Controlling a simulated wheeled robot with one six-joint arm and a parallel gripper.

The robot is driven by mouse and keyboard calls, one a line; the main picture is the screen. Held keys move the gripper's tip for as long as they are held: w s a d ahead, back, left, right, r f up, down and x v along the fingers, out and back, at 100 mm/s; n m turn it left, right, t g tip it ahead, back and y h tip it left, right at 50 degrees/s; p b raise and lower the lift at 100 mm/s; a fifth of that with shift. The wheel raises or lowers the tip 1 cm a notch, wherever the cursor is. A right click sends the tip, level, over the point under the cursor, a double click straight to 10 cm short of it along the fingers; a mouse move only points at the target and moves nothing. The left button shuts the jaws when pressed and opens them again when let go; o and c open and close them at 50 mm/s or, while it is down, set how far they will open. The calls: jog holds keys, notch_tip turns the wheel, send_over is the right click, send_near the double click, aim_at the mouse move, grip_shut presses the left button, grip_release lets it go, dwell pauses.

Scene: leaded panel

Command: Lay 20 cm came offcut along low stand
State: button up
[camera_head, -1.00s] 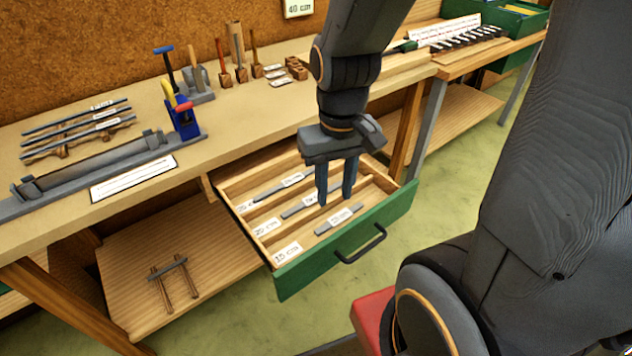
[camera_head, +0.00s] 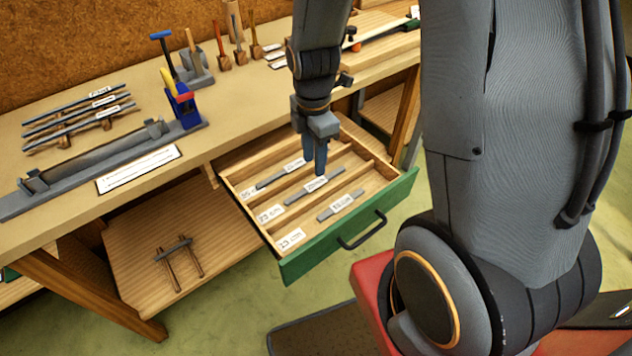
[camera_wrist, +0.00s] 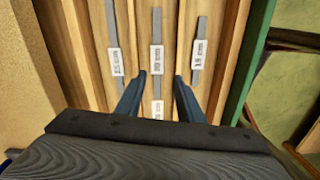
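The 20 cm came offcut (camera_head: 298,196), a thin grey strip with a white label, lies in the middle compartment of the open drawer (camera_head: 292,264). In the wrist view the same strip (camera_wrist: 157,25) runs up the picture between my fingers. My gripper (camera_head: 315,170) is over that compartment, pointing down; its open fingers also show in the wrist view (camera_wrist: 158,90), one on each side of the strip's line. I cannot tell how far above the strip the tips are. A low stand (camera_head: 178,262) of two wooden rails and a dark crossbar sits on the lower shelf.
A longer offcut (camera_head: 268,182) and a shorter one (camera_head: 332,211) lie in the side compartments, behind thin dividers. The bench (camera_head: 215,132) overhangs the lower shelf (camera_head: 125,262). Long strips (camera_head: 75,125) rest on the bench. The shelf around the low stand is clear.

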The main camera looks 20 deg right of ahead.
aim_at(316, 183)
jog(key=shift+w+f+n, duration=0.25)
jog(key=shift+f+n, duration=0.35)
jog(key=shift+n, duration=0.2)
notch_tip(316, 183, down, 2)
jog(key=shift+f, duration=0.1)
jog(key=shift+w+d+f+p, duration=0.15)
jog(key=shift+f+p, duration=0.15)
jog(key=shift+f, duration=0.35)
jog(key=shift+s+d+f+p, duration=0.15)
jog(key=shift+f+p, duration=0.1)
jog(key=shift+f, duration=0.35)
jog(key=shift+w+d+f+p, duration=0.15)
jog(key=shift+f+p, duration=0.15)
jog(key=shift+f, duration=0.35)
jog(key=shift+w+f, duration=0.1)
jog(key=shift+f, duration=0.55)
grip_shut()
